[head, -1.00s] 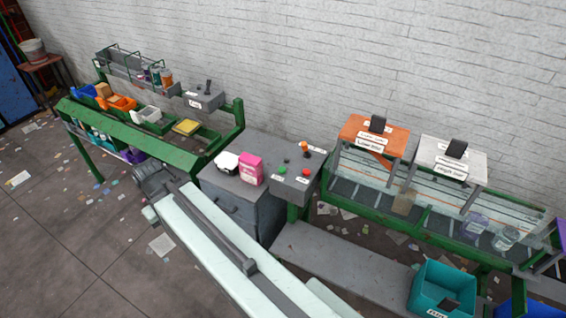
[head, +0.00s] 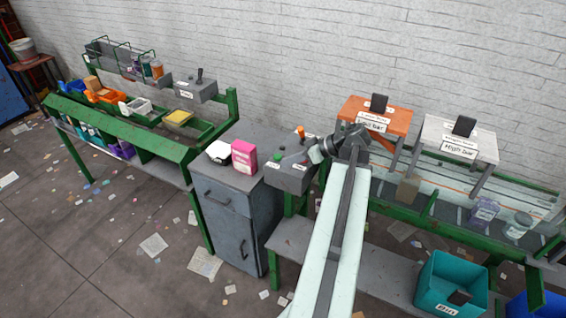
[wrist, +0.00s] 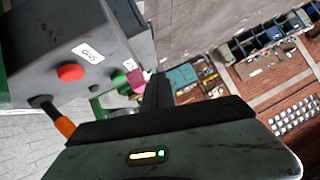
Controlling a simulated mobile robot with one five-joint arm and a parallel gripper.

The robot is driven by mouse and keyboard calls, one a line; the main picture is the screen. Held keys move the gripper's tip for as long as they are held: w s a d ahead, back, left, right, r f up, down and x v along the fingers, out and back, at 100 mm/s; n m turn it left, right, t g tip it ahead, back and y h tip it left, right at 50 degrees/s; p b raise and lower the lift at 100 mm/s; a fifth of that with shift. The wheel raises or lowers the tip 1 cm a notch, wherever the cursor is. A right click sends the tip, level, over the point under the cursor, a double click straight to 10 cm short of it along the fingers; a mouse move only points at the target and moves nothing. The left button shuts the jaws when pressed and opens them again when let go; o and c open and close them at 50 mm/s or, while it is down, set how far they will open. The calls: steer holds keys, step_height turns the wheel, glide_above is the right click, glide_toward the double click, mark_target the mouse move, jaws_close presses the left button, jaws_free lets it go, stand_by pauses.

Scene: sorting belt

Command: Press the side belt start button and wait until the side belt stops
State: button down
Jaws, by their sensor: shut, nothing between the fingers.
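A grey control box (head: 290,176) stands at the left end of the belt. It carries a green button (head: 279,158) and an orange-tipped lever (head: 301,133). My gripper (head: 318,153) is shut and empty, at the right part of the box, right of the green button. Its dark fingers show in the wrist view (wrist: 157,90); I cannot tell whether they touch anything. My arm hides the red button in the head view.
A pink box (head: 244,156) sits on the grey cabinet. A teal bin (head: 452,284) is below.

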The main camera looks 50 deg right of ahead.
steer(key=s+d+r+t+h+b, duration=0.1)
steer(key=s+d+r+t+h, duration=0.1)
steer(key=s+d, duration=0.7)
steer(key=shift+s+d+r+n+t, duration=0.35)
steer(key=shift+s+n+t, duration=0.05)
steer(key=shift+s+t, duration=0.4)
steer(key=shift+w, duration=0.1)
steer(key=b, duration=0.7)
glide_toward(282, 153)
steer(key=w+a, duration=0.1)
steer(key=a, duration=0.1)
steer(key=w+a, duration=0.1)
steer(key=w, duration=0.1)
steer(key=w+a+r, duration=0.1)
steer(key=a, duration=0.1)
steer(key=shift+w+a, duration=0.3)
steer(key=shift+a, duration=0.05)
steer(key=shift+w+a, duration=0.15)
steer(key=shift+w, duration=0.4)
steer(key=shift+f, duration=0.1)
